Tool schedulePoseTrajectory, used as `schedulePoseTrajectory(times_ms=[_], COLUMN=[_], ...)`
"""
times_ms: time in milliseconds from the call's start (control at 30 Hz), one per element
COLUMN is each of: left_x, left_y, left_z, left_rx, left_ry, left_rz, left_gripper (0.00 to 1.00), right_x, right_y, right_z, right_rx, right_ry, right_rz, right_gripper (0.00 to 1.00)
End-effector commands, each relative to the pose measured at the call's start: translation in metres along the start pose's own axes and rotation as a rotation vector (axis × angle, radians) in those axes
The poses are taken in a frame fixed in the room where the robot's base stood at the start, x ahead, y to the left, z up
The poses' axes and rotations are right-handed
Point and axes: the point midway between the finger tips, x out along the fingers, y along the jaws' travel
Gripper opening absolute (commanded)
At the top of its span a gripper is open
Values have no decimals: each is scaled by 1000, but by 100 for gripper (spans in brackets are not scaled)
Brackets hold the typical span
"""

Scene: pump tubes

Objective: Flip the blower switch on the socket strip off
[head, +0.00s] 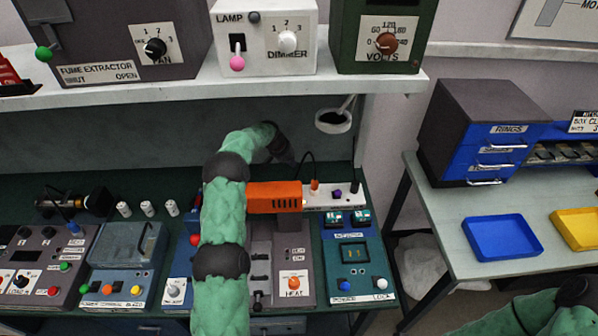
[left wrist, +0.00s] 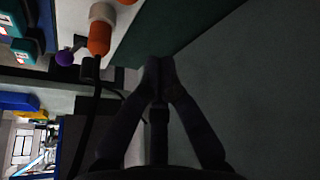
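The socket strip (head: 322,203) is a pale box at the back of the bench, right of the orange block. It carries an orange piece (head: 314,185), a purple knob (head: 337,193) and a black upright piece (head: 356,176). In the left wrist view an orange piece (left wrist: 98,38) and a purple knob (left wrist: 65,57) show at upper left. I cannot read which switch is the blower's. My left gripper (head: 286,158) is behind the orange block, above the bench's back, left of the strip. Its fingertips (left wrist: 158,66) meet, with nothing visible between them.
The orange block (head: 274,197) stands in front of the left gripper. A dark cable (head: 308,158) arches beside the strip. The shelf (head: 200,85) overhangs the bench, and a white round holder (head: 333,121) hangs at right. Several control boxes fill the bench front.

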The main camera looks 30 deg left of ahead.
Motion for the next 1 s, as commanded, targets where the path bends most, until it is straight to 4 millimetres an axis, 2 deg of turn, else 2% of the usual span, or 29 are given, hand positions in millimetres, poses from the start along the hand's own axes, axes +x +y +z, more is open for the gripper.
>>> schedulePoseTrajectory(times_ms=[167, 600, 900, 1000], left_x=[16, 73, 97, 100], left_y=[0, 1, 1, 0], left_z=[2, 2, 2, 2], left_rx=[0, 0, 0, 0], left_ry=[-4, -3, -3, -1], left_rz=[2, 1, 2, 1], left_gripper=[0, 0, 0, 0], right_x=[0, 3, 7, 7], right_y=[0, 1, 3, 2], right_z=[1, 1, 0, 0], right_rx=[0, 0, 0, 0], right_ry=[-2, -1, -1, -1], right_rz=[0, 0, 0, 0], right_gripper=[62, 62, 62, 62])
